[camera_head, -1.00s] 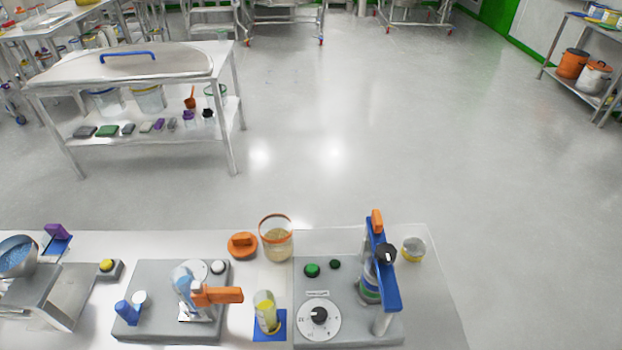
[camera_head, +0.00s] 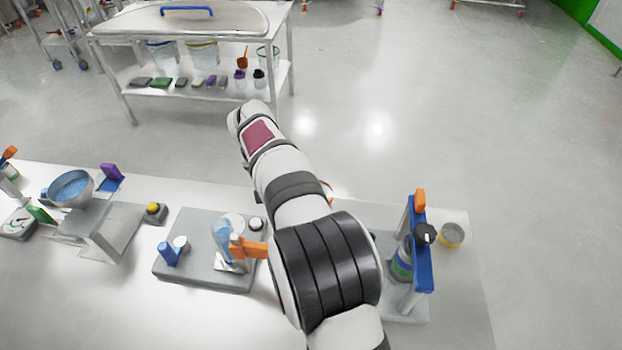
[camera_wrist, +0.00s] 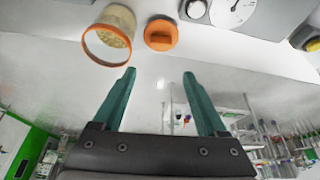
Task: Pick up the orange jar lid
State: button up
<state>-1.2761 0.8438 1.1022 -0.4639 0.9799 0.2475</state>
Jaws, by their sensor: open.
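The orange jar lid (camera_wrist: 161,34) lies on the white worktop, in the upper middle of the wrist view. It is round with a raised bar-shaped grip across it. The open jar (camera_wrist: 112,38) with an orange rim and pale contents stands beside it, to its left in that view. My gripper (camera_wrist: 162,92) is open and empty, its two teal fingers spread, apart from the lid. In the head view my arm hides the lid and nearly all of the jar; only a bit of the orange rim (camera_head: 327,190) shows.
A grey device with an orange handle (camera_head: 254,249) stands left of my arm. A unit with a blue upright bar (camera_head: 421,250) and a small yellowish cup (camera_head: 452,235) stand to the right. A blue bowl (camera_head: 71,188) is at the left. Open floor lies beyond the worktop.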

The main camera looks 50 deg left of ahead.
jog(key=x, duration=1.3)
jog(key=shift+s+d+f, duration=0.25)
jog(key=shift+f, duration=0.1)
jog(key=c, duration=1.1)
